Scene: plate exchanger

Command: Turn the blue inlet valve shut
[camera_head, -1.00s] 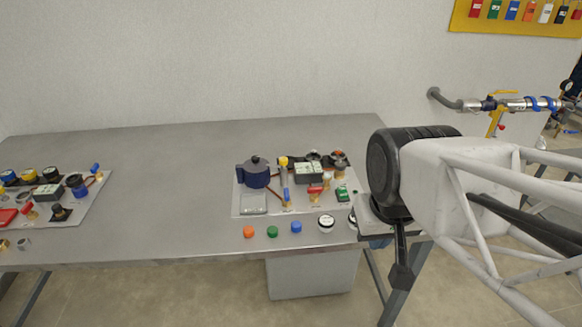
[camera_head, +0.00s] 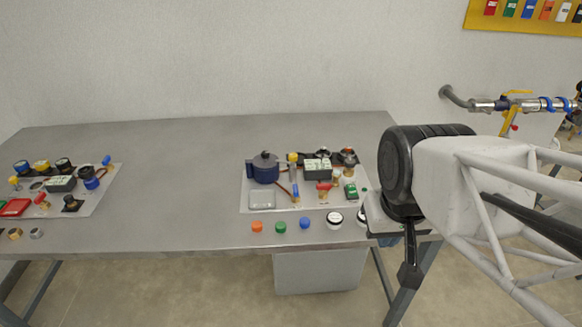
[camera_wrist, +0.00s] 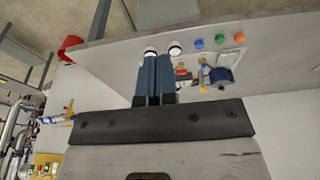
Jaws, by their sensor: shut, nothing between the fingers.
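On the pipe run at the right of the head view, blue parts (camera_head: 561,104) sit beyond a valve with a yellow handle (camera_head: 517,93). I cannot tell which part is the blue inlet valve. The pipe and yellow handle also show small at the left of the wrist view (camera_wrist: 69,112). Small blue-handled valves stand on the table boards, one on the right board (camera_head: 295,191) and one on the left (camera_head: 108,160). My gripper (camera_wrist: 158,56) is shut and empty in the wrist view, its two fingers side by side, apart from the pipe. The fingers are not clear in the head view.
The grey table (camera_head: 180,220) holds two boards of small fittings. Orange, green and blue caps (camera_head: 305,223) lie near its front edge. A grey bin (camera_head: 318,272) stands below. A yellow tag board (camera_head: 535,28) hangs on the wall. The table's middle is clear.

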